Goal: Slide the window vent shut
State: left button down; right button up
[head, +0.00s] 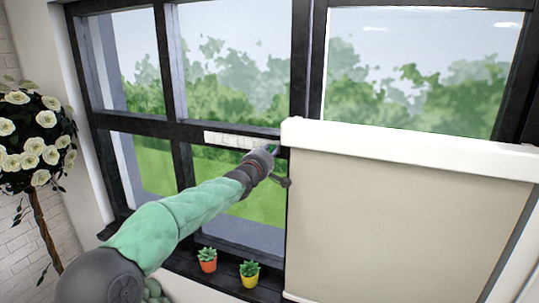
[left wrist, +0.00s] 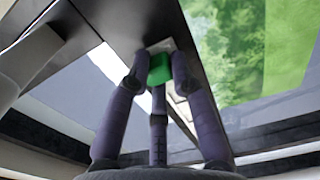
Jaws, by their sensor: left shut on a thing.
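The window vent (head: 228,139) is a white slotted strip on the dark crossbar of the window in the head view. Its right end is partly hidden by my left gripper (head: 271,151). A small green knob (left wrist: 160,69) sits between the gripper's fingertips in the left wrist view, in front of a pale strip. My left gripper (left wrist: 159,72) is shut on this knob. I cannot tell from the slots how far the vent is open. My right gripper is not in view.
A white-topped beige blind (head: 410,225) stands just right of my left gripper. An orange pot (head: 208,266) and a yellow pot (head: 249,280) with small plants stand on the dark sill below my arm. A white-flowered tree (head: 35,150) is at the far left.

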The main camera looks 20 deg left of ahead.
pick_arm(q)
jog(key=c, duration=1.2)
grip_release()
jog(key=shift+d+r, duration=0.1)
jog(key=shift+r, duration=0.1)
jog(key=shift+o, duration=1)
jog(key=shift+d, duration=0.4)
jog(key=s, duration=1.2)
jog(key=shift+d, duration=0.2)
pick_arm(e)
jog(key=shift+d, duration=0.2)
pick_arm(q)
jog(key=shift+f, duration=0.1)
